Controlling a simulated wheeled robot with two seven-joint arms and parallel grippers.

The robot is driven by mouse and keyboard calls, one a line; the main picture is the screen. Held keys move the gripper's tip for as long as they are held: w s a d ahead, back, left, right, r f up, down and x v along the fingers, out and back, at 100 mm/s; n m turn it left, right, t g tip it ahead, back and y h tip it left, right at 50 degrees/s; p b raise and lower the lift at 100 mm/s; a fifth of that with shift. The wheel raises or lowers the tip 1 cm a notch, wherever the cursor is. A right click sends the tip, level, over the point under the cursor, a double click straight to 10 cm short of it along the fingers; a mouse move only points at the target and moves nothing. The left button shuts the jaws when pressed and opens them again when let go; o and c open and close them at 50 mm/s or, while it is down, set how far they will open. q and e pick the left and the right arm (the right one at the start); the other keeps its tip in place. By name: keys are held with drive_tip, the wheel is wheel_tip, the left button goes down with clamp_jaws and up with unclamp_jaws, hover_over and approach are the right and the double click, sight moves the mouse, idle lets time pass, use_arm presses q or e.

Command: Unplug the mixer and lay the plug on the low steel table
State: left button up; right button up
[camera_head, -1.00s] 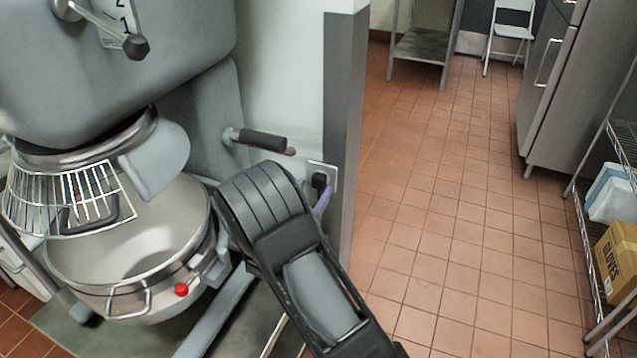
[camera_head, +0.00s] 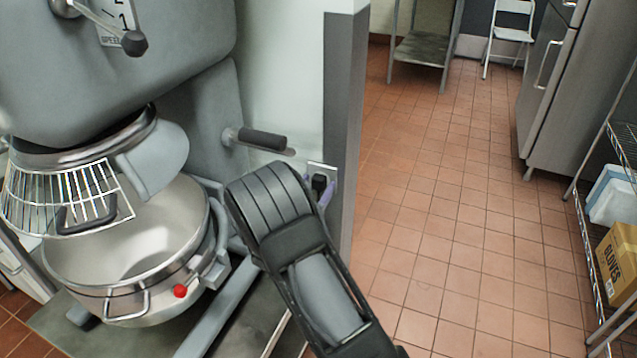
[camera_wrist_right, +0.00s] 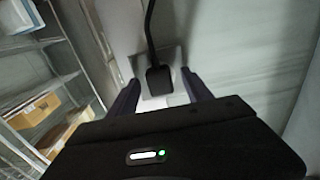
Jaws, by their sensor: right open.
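The grey mixer (camera_head: 120,60) stands at the left of the head view with its steel bowl below. Its black plug (camera_head: 319,183) sits in the outlet plate (camera_head: 328,169) on the wall end. In the right wrist view the plug (camera_wrist_right: 158,81) shows with a black cord (camera_wrist_right: 150,30) running up from it. My right gripper (camera_wrist_right: 161,90) is open, with one finger on each side of the plug and visible gaps to it. In the head view my forearm partly hides this gripper. My left gripper is not in view.
A steel table (camera_head: 420,47) with a low shelf stands at the back. A mixer handle (camera_head: 262,139) juts out near my right arm. A steel fridge (camera_head: 560,90) and a wire rack with a gloves box (camera_head: 620,260) line the right. The tiled floor between is clear.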

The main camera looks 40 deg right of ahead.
idle(0.8)
clamp_jaws()
idle(0.4)
idle(0.3)
drive_tip(key=v, duration=0.6)
drive_tip(key=shift+p, duration=0.4)
idle(0.8)
idle(0.5)
